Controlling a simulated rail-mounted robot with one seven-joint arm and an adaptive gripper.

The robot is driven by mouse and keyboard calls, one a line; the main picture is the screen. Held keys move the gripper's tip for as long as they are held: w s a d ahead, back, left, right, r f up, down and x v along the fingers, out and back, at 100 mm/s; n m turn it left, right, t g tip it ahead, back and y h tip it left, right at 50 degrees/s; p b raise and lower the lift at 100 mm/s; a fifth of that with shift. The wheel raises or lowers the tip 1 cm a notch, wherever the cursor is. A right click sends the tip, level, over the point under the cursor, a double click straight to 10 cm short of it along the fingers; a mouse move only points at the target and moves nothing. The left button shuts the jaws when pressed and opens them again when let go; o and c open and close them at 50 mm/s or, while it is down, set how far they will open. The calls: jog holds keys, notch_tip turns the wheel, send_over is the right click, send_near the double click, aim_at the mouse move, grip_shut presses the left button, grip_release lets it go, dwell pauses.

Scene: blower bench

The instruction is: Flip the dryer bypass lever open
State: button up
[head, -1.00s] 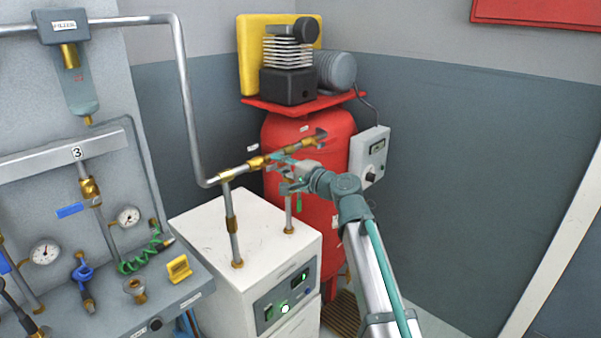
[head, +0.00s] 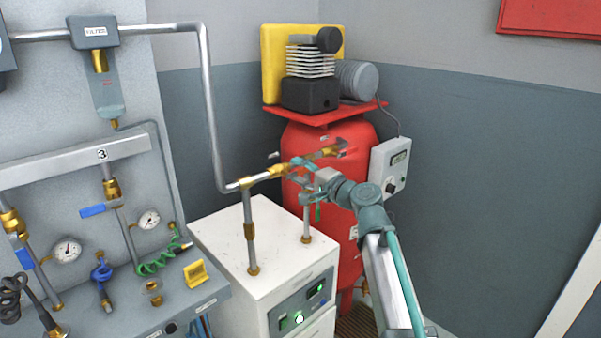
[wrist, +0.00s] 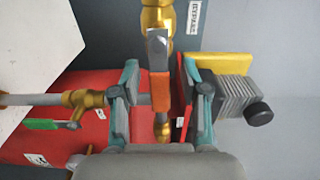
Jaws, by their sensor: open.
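The bypass lever (wrist: 160,92), with an orange grip and a bare metal plate at its upper end, is on a brass valve (wrist: 157,18) in the wrist view. A label reading BYPASS (wrist: 194,14) is beside the valve. My gripper (wrist: 161,72) is open, with one finger on each side of the lever and a visible gap on both sides. In the head view my gripper (head: 303,179) is at the brass pipework above the white dryer cabinet (head: 215,232); it hides the lever there.
A green-handled valve (wrist: 40,124) is on a side pipe left of my gripper. The red compressor tank (head: 335,235) stands close behind, with a grey control box (head: 389,168) at its right. A gauge panel (head: 60,110) stands at left. Open floor is not visible around the dryer.

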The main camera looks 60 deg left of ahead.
jog(key=w+d, duration=0.2)
jog(key=d, duration=1)
dwell(0.3)
